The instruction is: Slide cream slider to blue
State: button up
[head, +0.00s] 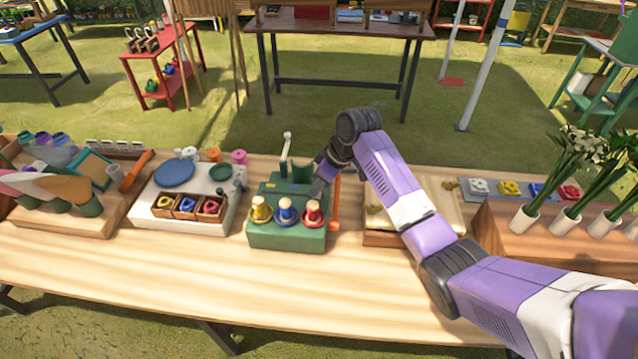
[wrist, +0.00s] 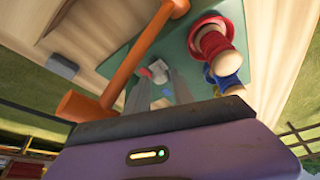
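A green fixture (head: 287,235) stands on the wooden table with a yellow spool (head: 261,210), a blue spool (head: 286,211) and a red spool (head: 312,213) along its front. In the wrist view, a small pale knob (wrist: 159,67), possibly the cream slider, sits on the green top beside the red spool (wrist: 213,42) and blue spool (wrist: 229,82). My gripper (head: 317,190) is low over the fixture's right side, behind the red spool. In the wrist view, its two grey fingers (wrist: 157,84) are apart, pointing at the knob. I cannot tell whether they touch it. The head view hides the knob.
An orange mallet-like tool (head: 335,205) is right beside the fixture and close to my fingers. A white board with a blue disc (head: 175,173) stands to the left. A pale board (head: 376,220) and white vases (head: 524,219) are right. The table's front strip is clear.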

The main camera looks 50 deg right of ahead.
jog(key=shift+c, duration=0.4)
grip_shut()
jog(key=shift+f, duration=0.1)
dwell(1.0)
